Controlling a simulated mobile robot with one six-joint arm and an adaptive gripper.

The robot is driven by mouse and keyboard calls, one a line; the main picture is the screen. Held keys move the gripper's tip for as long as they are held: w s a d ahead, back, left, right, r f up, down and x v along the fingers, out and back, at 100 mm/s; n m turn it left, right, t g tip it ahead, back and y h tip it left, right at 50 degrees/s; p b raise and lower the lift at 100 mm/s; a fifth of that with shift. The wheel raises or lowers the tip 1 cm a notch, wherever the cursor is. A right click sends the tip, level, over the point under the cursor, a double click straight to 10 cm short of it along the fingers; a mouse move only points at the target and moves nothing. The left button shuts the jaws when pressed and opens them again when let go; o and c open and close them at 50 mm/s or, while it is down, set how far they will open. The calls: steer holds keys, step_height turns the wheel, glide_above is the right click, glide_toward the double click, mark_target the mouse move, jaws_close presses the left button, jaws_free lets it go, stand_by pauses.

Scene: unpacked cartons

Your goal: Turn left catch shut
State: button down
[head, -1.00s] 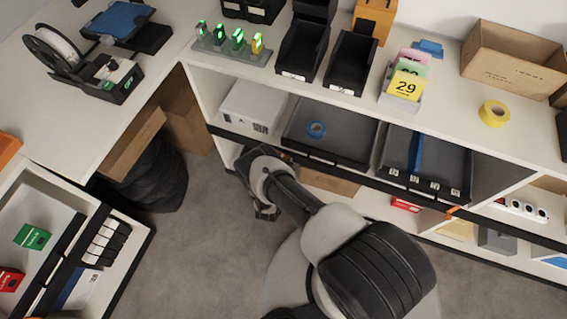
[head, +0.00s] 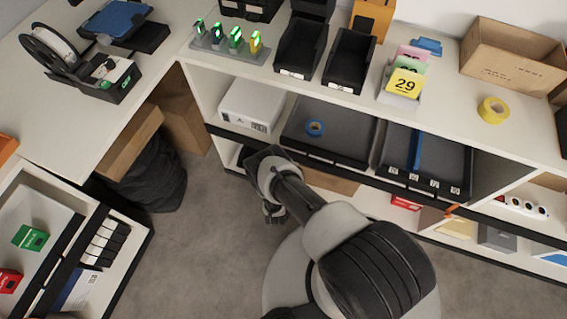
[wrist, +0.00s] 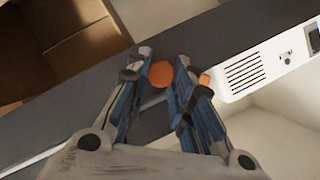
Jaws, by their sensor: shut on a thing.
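The left catch (wrist: 160,74) shows in the wrist view as an orange round piece on the dark shelf-front rail (wrist: 60,130). My gripper (wrist: 163,82) is shut on it, with a finger on each side. A smaller orange bit shows just right of the fingers. In the head view my arm hides the left catch, and the fingertips cannot be made out. Another orange catch (head: 452,211) sits farther right on the same shelf front.
A white box with a vent grille (head: 251,105) stands on the shelf above, close to my gripper in the wrist view (wrist: 262,68). Dark trays (head: 330,133) lie to its right. Cardboard (head: 130,142) and a black bag stand left. Floor in front is clear.

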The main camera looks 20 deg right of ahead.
steer(key=c, duration=1.4)
jaws_free()
steer(key=v, duration=1.2)
steer(key=shift+c, duration=0.3)
